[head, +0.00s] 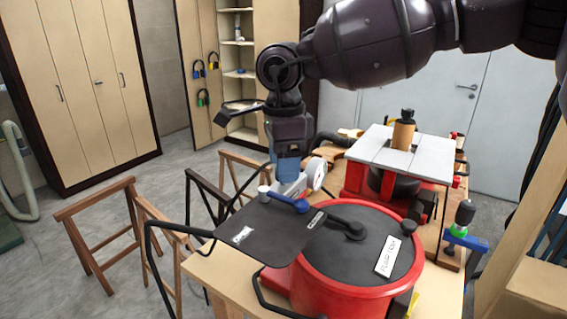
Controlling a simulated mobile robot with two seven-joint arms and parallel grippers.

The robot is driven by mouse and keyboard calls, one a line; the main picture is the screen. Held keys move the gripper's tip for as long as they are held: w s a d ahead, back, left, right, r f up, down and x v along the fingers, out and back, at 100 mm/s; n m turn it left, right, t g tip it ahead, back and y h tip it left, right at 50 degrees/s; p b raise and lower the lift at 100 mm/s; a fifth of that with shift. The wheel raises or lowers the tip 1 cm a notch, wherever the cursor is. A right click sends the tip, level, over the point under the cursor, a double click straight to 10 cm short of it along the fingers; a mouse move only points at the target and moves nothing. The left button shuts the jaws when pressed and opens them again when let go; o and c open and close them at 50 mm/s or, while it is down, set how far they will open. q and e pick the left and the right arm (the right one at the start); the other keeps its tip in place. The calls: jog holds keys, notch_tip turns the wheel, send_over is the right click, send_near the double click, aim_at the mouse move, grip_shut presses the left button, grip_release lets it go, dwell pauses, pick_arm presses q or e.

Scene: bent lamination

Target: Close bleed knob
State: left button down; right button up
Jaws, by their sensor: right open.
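A red round pot (288,285) with a dark lid (345,262) stands on the bench, front centre. A dark plate (258,238) with small white labels juts from its left side. Behind the plate are a blue lever-like knob (291,204), a pale upright knob (264,194) and a white round gauge (316,174). I cannot tell for certain which is the bleed knob, or its setting. My right gripper (288,184) points down just above the blue knob, beside the gauge. It is open; its fingertips are hard to make out, and contact cannot be told. My left gripper is out of view.
A red machine with a grey table top (387,146) stands behind the pot. A blue and green tool (461,236) is at the bench's right edge. Wooden trestles (98,231) and black bent tubing crowd the left. Cabinets (82,85) line the back; grey floor is free between.

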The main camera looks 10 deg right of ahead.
jog(key=shift+f, duration=0.5)
jog(key=c, duration=0.9)
